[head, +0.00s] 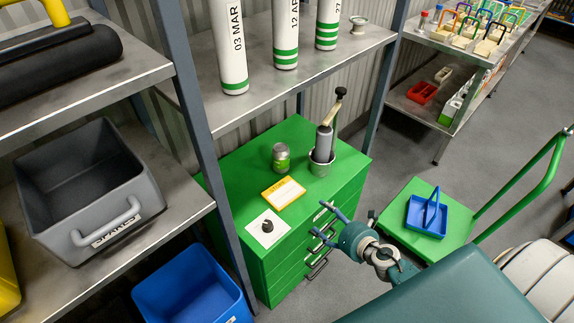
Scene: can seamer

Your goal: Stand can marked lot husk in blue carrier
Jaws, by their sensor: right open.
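The blue carrier (428,218), a shallow tray with a middle handle, sits on the green trolley (405,195) at the right and looks empty. My right gripper (322,229) is open and empty in front of the cabinet drawers, apart from the can and the carrier. My left gripper is not in view.
A yellow card (283,193) and a white card with a dark knob (267,228) lie on the cabinet. A shelf post (190,75) stands left of it. A grey bin (90,190) and a blue bin (190,292) are at left. Grey floor separates cabinet and trolley.

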